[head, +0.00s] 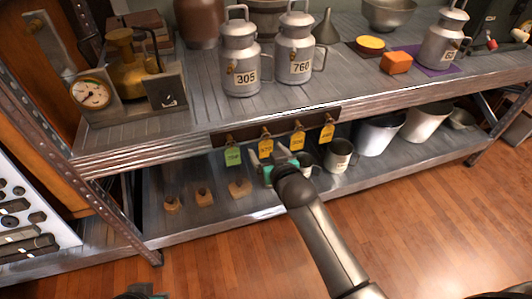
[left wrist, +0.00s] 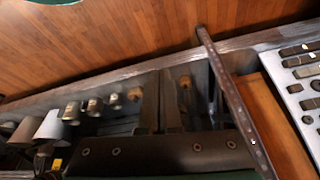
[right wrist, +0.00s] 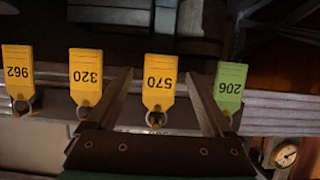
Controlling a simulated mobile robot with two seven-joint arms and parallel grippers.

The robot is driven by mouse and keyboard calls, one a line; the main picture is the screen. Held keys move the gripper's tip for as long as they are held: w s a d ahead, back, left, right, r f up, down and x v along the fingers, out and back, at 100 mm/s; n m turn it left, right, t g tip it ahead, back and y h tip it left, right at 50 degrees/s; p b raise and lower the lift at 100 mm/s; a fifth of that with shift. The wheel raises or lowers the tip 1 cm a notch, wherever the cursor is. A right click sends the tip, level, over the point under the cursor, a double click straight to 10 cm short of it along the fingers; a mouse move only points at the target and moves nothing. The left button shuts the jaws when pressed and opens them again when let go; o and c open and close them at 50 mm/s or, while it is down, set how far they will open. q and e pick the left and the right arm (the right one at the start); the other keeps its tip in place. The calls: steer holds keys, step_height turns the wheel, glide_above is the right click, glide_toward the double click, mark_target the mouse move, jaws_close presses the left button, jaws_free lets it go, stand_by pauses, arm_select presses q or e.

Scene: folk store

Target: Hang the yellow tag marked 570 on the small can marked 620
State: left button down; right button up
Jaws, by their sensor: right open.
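The yellow tag marked 570 hangs from a hook on the dark rail, second from left in the head view (head: 265,147); in the right wrist view (right wrist: 158,82) its number reads upside down. My right gripper (head: 278,161) is open in front of the rail, its fingers (right wrist: 158,78) on either side of this tag without gripping it. The small can (head: 441,45) stands on a purple mat (head: 420,63) at the upper right of the shelf; its label is only partly legible. My left gripper (left wrist: 161,88) is shut and empty, low and away from the tags.
A green tag 206 (right wrist: 229,88) and yellow tags 320 (right wrist: 86,77) and 962 (right wrist: 18,72) hang beside tag 570. Cans 305 (head: 240,60) and 760 (head: 295,50) stand above. An orange block (head: 396,62) sits near the small can. Buckets (head: 380,132) and mugs fill the lower shelf.

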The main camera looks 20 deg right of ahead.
arm_select(q)
steer(key=shift+r+b, duration=0.3)
steer(key=shift+r, duration=0.65)
arm_select(e)
steer(key=shift+x, duration=0.75)
jaws_close()
arm_select(q)
steer(key=shift+s, duration=0.1)
steer(key=shift+r, duration=0.2)
arm_select(e)
steer(key=shift+r, duration=0.15)
steer(key=shift+r+p, duration=0.25)
steer(key=shift+p, duration=0.35)
arm_select(q)
steer(key=shift+r, duration=0.45)
steer(key=shift+r+p, duration=0.3)
steer(key=shift+p, duration=0.1)
